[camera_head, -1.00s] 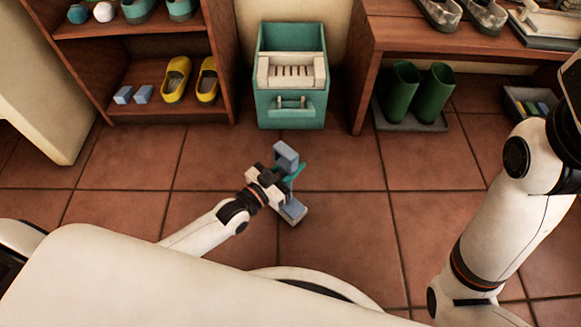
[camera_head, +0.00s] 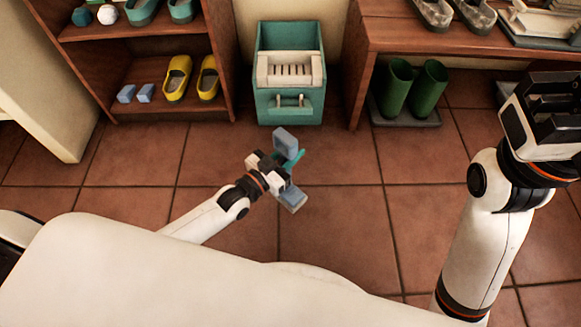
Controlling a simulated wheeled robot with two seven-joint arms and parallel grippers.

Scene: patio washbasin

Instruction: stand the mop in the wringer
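The mop shows as blue-grey blocks (camera_head: 285,142) with a short piece of teal handle (camera_head: 297,158), above the floor in the middle. My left gripper (camera_head: 275,168) is around the mop at the teal part and appears shut on it, covering its middle. The wringer (camera_head: 290,107) is a teal box with a pale slotted press on top and a handle in front. It stands against the wall, beyond the mop and apart from it. My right gripper (camera_head: 555,115) is at the right edge, far from both; its finger gap is unclear.
A wooden bench (camera_head: 365,60) stands right, with green boots (camera_head: 398,87) on a grey tray (camera_head: 405,121) below.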

